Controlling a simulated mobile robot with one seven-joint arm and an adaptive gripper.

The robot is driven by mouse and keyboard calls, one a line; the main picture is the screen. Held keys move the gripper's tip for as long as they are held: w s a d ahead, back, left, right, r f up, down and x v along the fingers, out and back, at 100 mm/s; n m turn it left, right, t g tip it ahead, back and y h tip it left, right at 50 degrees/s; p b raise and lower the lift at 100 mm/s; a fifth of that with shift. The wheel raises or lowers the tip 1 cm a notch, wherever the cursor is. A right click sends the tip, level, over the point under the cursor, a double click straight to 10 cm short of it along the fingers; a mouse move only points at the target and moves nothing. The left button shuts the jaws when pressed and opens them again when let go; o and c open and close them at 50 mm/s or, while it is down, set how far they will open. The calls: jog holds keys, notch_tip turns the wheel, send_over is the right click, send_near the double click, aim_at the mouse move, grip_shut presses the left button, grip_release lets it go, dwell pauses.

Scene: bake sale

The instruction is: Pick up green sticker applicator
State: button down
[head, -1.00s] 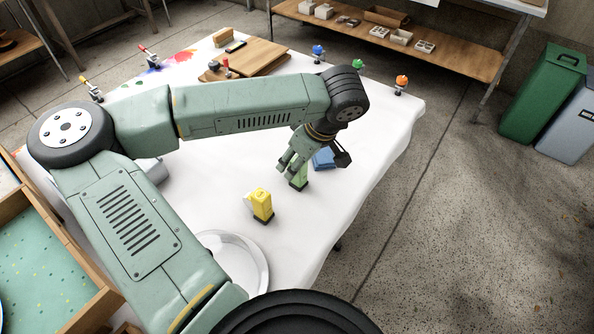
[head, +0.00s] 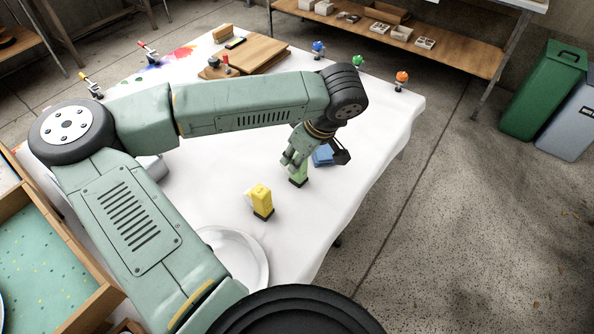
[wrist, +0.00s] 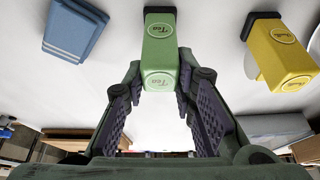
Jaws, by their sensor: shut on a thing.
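The green sticker applicator (head: 299,173), marked "Tea" and with a dark base, is upright at the white table's right part. My gripper (head: 293,161) points down at its upper end and is shut on it. In the wrist view the green applicator (wrist: 160,45) shows between the two ridged fingers (wrist: 160,100). Whether its base touches the table is hard to tell.
A yellow applicator (head: 262,201) stands nearer me, beside a white plate (head: 250,258). Small coloured-top items, including an orange one (head: 402,79), line the table's far edge (head: 415,100).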

jog(key=shift+r, duration=0.1)
dwell(0.6)
jog(key=shift+r+b, duration=0.45)
jog(key=shift+r, duration=0.15)
jog(key=shift+b+v, duration=0.55)
jog(key=shift+v, duration=0.45)
jog(key=s+d+r+b, duration=0.1)
jog(key=s+d+b, duration=0.3)
jog(key=s, duration=0.9)
jog(key=d, duration=0.2)
jog(key=shift+s+d+r, duration=0.25)
jog(key=shift+s+r, duration=0.1)
jog(key=shift+s, duration=0.05)
